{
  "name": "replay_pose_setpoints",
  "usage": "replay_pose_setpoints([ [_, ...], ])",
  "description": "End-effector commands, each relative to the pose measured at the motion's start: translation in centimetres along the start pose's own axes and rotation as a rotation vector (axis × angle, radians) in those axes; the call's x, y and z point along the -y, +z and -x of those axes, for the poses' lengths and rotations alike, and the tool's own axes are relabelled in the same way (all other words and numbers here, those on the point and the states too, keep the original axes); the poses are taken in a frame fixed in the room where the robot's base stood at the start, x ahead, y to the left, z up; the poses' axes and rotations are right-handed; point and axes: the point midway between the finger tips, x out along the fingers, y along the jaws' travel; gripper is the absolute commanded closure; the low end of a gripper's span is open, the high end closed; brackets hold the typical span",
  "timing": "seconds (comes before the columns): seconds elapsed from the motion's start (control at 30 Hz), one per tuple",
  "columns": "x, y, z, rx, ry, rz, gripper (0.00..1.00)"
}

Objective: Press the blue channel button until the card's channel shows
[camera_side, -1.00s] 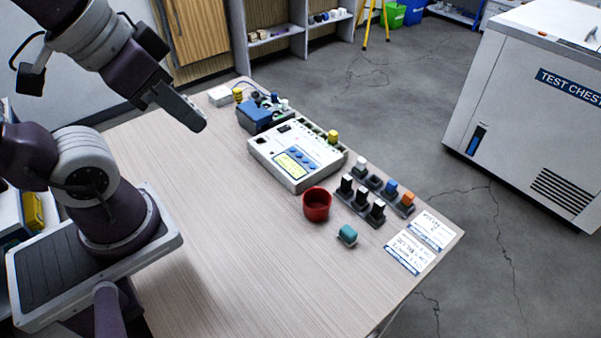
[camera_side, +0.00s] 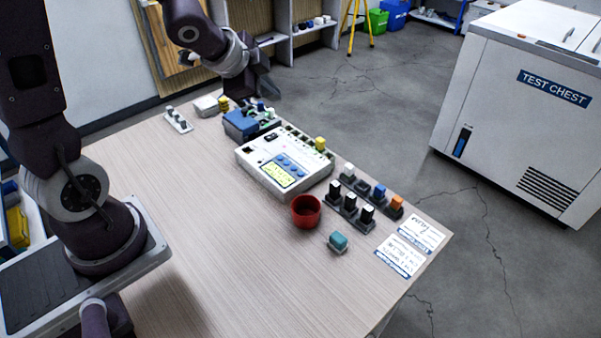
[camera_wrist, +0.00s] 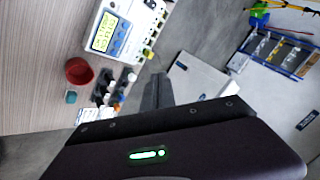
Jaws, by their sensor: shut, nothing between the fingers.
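A white instrument (camera_side: 255,160) lies on the table with a lit yellow-green display (camera_side: 275,177) and several blue buttons (camera_side: 290,166) beside it. The display text is too small to read. In the wrist view, the instrument (camera_wrist: 93,42), display (camera_wrist: 104,33) and blue buttons (camera_wrist: 119,34) show at upper left. Two printed cards (camera_side: 420,234) (camera_side: 402,254) lie at the table's right corner; their writing is not legible. My gripper (camera_side: 270,95) is shut and empty, raised near the table's far edge beyond the instrument. Its fingers also show in the wrist view (camera_wrist: 157,82).
A red cup (camera_side: 306,212), a teal block (camera_side: 338,241) and a rack with black, white, blue and orange plugs (camera_side: 349,212) stand right of the instrument. A blue unit (camera_side: 238,124) stands behind it. The table's near left is clear. A test chest (camera_side: 500,130) stands beyond.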

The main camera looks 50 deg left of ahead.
Motion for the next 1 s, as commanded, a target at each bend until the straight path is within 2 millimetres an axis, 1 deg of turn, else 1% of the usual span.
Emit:
replay_pose_setpoints([
  [0.03,-0.6,0.2,-2.5,-0.037,0.039,-0.060,1.00],
  [0.1,-1.6,-0.1,-5.2,-0.116,0.086,-0.141,1.00],
  [0.2,-3.5,-0.4,-7.8,-0.230,0.147,-0.220,1.00],
  [0.27,-4.5,-0.4,-8.8,-0.285,0.175,-0.248,1.00],
  [0.3,-5.0,-0.5,-9.1,-0.315,0.188,-0.260,1.00],
  [0.4,-5.6,-0.7,-9.6,-0.357,0.205,-0.275,1.00],
  [0.77,-5.9,-0.7,-9.7,-0.365,0.208,-0.278,1.00],
  [0.87,-6.4,-0.4,-10.3,-0.366,0.213,-0.275,1.00],
  [1.0,-7.5,0.5,-11.8,-0.362,0.213,-0.275,1.00],
])
